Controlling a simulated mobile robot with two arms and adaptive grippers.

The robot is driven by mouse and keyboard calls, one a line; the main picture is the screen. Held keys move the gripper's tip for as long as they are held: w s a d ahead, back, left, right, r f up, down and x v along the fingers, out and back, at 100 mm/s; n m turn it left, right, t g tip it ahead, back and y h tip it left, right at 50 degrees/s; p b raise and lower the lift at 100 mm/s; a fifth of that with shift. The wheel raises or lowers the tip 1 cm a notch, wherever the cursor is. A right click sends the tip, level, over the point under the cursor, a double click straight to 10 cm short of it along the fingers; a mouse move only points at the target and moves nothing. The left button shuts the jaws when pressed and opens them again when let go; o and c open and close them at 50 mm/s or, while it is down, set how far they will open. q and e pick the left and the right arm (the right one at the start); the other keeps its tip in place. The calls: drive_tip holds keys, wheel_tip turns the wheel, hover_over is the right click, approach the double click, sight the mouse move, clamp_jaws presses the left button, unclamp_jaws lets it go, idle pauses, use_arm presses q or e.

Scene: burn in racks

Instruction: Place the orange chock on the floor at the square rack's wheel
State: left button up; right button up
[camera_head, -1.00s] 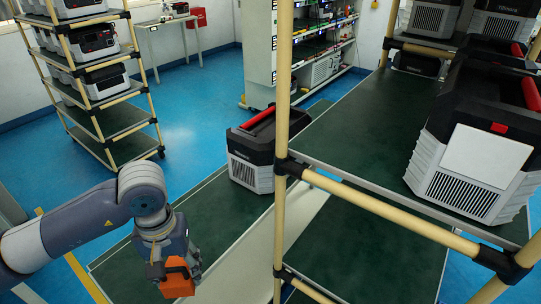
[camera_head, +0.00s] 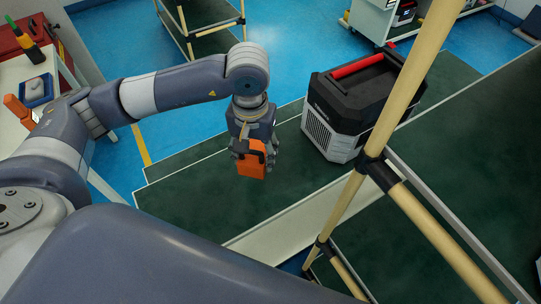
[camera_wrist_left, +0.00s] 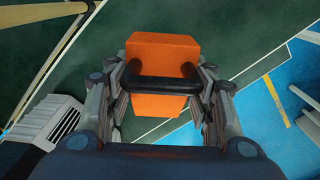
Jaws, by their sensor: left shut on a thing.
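My left gripper (camera_head: 252,150) is shut on the orange chock (camera_head: 250,165) and holds it in the air over the green shelf deck. In the left wrist view the chock (camera_wrist_left: 163,62) sits between the fingers, with its black handle (camera_wrist_left: 158,84) across it. The near rack (camera_head: 352,185), with beige posts and black joints, stands to the right of the gripper. Part of another beige rack (camera_head: 205,30) shows at the top. I cannot tell which is the square rack, and no wheel shows clearly. My right gripper is not in view.
A black and white box with a red handle (camera_head: 360,95) stands on the green deck (camera_head: 195,195), right of the chock. A table (camera_head: 45,75) with a blue tray is at the left. Blue floor (camera_head: 120,45) lies open beyond the deck.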

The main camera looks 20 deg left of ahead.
sight(255, 161)
use_arm(q)
wheel_tip(255, 161, down, 3)
drive_tip(key=shift+w+a+f+p, duration=0.1)
drive_tip(key=shift+w+f+p, duration=0.05)
drive_tip(key=shift+p, duration=0.2)
wheel_tip(255, 161, down, 2)
drive_tip(key=shift+f, duration=0.1)
wheel_tip(255, 161, down, 2)
drive_tip(key=shift+w+f+p, duration=0.1)
drive_tip(key=shift+f+p, duration=0.05)
drive_tip(key=shift+p, duration=0.3)
drive_tip(key=shift+f, duration=0.25)
drive_tip(key=shift+f+b, duration=0.15)
drive_tip(key=shift+b, duration=0.2)
drive_tip(key=o, duration=1.2)
drive_tip(key=shift+c, duration=0.2)
drive_tip(key=shift+o, duration=0.6)
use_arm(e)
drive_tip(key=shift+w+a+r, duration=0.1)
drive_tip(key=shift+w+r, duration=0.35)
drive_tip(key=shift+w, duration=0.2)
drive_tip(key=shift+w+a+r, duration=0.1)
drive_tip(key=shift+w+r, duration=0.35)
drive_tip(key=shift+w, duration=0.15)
